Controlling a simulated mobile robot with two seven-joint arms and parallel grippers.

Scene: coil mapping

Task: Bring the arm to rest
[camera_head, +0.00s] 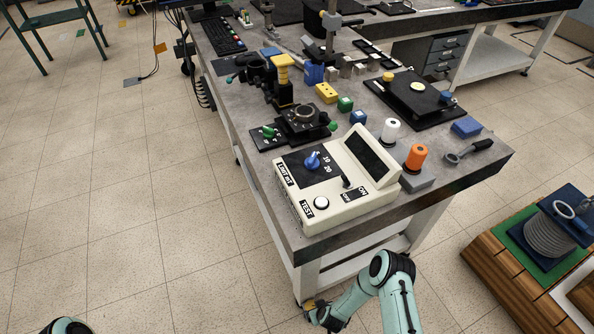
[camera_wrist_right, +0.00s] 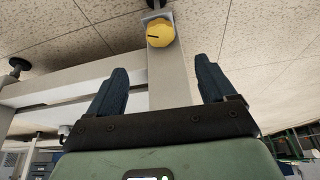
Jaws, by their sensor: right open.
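My right gripper (camera_wrist_right: 160,66) is open and empty in the right wrist view. Its two dark fingers are spread wide, with a pale table leg (camera_wrist_right: 165,80) seen between and beyond them. My right arm (camera_head: 390,285) is bent low beside the front end of the workbench in the head view, below the height of its top. I cannot make out the right gripper clearly there. Only a small piece of my left arm (camera_head: 66,326) shows at the bottom left edge; the left gripper is out of view.
The workbench (camera_head: 455,178) carries a cream tester (camera_head: 335,205), an orange-topped cylinder (camera_head: 416,157) and other devices. A wooden pallet (camera_head: 500,285) with a grey coil (camera_head: 551,236) stands at the right. A yellow round part (camera_wrist_right: 160,33) sits on the table leg.

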